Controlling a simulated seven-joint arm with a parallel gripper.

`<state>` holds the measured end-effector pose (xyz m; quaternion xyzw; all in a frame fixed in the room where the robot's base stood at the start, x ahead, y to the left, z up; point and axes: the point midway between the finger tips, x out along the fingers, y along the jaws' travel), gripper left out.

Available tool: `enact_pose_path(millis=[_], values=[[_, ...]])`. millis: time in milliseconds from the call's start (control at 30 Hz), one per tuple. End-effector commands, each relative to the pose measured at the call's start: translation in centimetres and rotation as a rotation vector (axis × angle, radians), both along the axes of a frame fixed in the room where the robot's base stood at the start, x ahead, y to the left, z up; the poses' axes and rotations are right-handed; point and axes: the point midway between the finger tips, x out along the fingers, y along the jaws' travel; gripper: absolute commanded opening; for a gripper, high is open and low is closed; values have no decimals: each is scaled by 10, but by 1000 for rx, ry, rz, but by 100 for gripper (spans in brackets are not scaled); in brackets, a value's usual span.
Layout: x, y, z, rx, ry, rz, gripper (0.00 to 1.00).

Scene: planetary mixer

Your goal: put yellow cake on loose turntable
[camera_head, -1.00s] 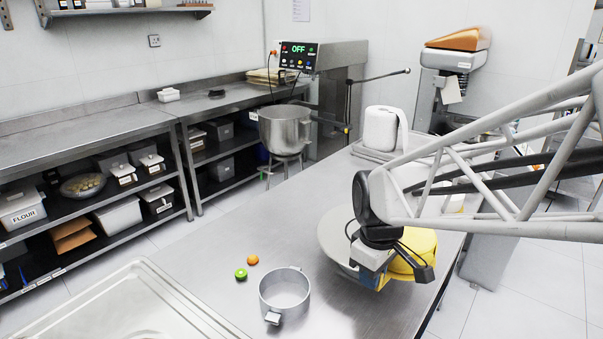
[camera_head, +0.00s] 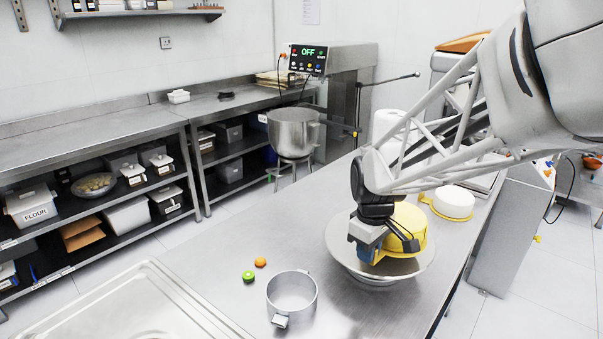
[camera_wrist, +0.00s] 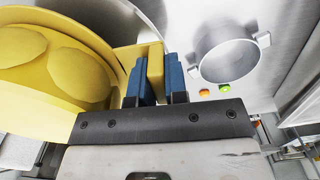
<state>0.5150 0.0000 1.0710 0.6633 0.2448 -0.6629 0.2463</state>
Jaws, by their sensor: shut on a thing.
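The yellow cake (camera_head: 408,228) is round and sits on a yellow board with a tab-like handle. In the head view it is above the silver round turntable (camera_head: 345,252), toward its back right. I cannot tell whether the board touches the disc. My gripper (camera_head: 372,252) is at the cake's front left. In the wrist view my gripper (camera_wrist: 158,82) has its blue fingers shut on the yellow handle (camera_wrist: 153,62), and the cake (camera_wrist: 50,65) fills the upper left. My fingers hide part of the handle, and the cake covers part of the disc.
A white cake on a yellow board (camera_head: 454,203) stands behind and right. A metal ring-shaped pan (camera_head: 292,296), a green fruit (camera_head: 248,276) and an orange one (camera_head: 260,262) lie left of the turntable. The steel table (camera_head: 235,235) is clear at the left middle.

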Motion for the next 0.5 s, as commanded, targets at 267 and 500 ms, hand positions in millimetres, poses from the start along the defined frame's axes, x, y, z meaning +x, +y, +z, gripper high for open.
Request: enact_pose_path(millis=[267, 500], values=[[33, 0, -3, 0, 0, 0, 0], [59, 0, -4, 0, -1, 0, 0]])
